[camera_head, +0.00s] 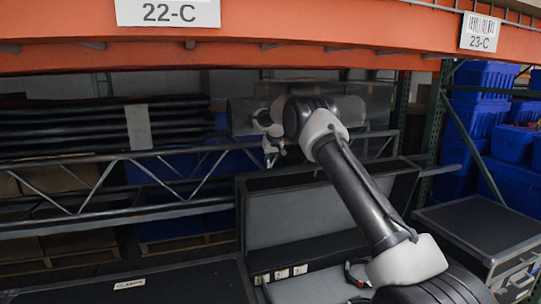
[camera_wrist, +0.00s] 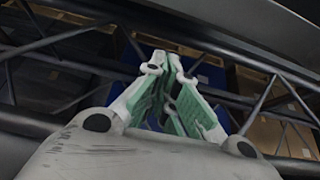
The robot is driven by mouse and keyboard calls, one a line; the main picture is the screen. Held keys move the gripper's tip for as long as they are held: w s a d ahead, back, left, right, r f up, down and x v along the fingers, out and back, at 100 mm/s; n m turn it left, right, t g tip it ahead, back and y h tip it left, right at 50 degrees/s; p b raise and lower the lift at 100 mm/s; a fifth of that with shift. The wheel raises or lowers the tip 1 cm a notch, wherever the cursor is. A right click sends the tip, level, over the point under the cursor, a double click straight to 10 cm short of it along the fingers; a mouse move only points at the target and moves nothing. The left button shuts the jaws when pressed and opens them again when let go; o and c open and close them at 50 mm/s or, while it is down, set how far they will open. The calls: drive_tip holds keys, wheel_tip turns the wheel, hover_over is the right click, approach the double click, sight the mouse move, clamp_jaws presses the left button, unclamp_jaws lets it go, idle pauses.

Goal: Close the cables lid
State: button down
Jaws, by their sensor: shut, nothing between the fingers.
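An open case (camera_head: 330,290) stands at the bottom centre of the head view. Its grey-lined lid (camera_head: 300,218) stands raised at the back, with a dark rim. Small labels show on a strip below the lid, too small to read, so I cannot confirm which case is the cables one. My arm crosses in front of the lid's right part and hides some of the case. My gripper (camera_head: 271,150) is above the lid's top edge, apparently apart from it. In the wrist view my gripper (camera_wrist: 168,62) is shut and empty, its green-padded fingers together.
A dark closed top (camera_head: 190,286) with a small white label lies left of the case. Another grey-topped case (camera_head: 480,232) stands at right. A metal truss (camera_head: 100,190) runs behind at left. An orange shelf beam (camera_head: 300,38) crosses above. Blue totes (camera_head: 480,120) are stacked at right.

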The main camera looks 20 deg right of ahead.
drive_tip(key=shift+s+f, duration=0.45)
drive_tip(key=shift+s, duration=0.4)
drive_tip(key=shift+s+f, duration=0.4)
drive_tip(key=shift+s, duration=0.45)
drive_tip(key=shift+d, duration=0.1)
